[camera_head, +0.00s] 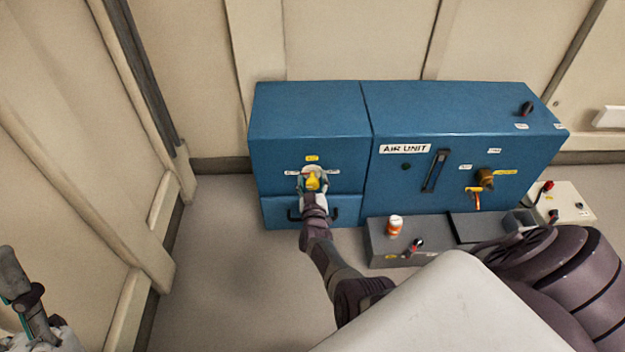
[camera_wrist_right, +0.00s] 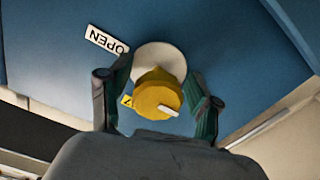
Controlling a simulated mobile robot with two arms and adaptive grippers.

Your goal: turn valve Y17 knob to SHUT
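The yellow valve knob (camera_head: 313,182) sits on a pale round base on the front of the blue cabinet's left section. In the right wrist view the knob (camera_wrist_right: 157,96) has a white mark on its face, and a white OPEN label (camera_wrist_right: 106,40), upside down, lies at upper left. My right gripper (camera_head: 313,187) is at the knob; in the wrist view its fingers (camera_wrist_right: 160,92) stand on either side with gaps visible, so it looks open. A yellow tag (camera_head: 312,158) is above the knob, too small to read. My left gripper (camera_head: 14,274) is at the lower left, away from the cabinet.
The blue cabinet's right section, labelled AIR UNIT (camera_head: 405,149), has a slotted lever (camera_head: 435,171) and a yellow-handled valve (camera_head: 474,197). A grey box (camera_head: 385,246) on the floor carries an orange-and-white container (camera_head: 394,225). Floor left of the cabinet is clear.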

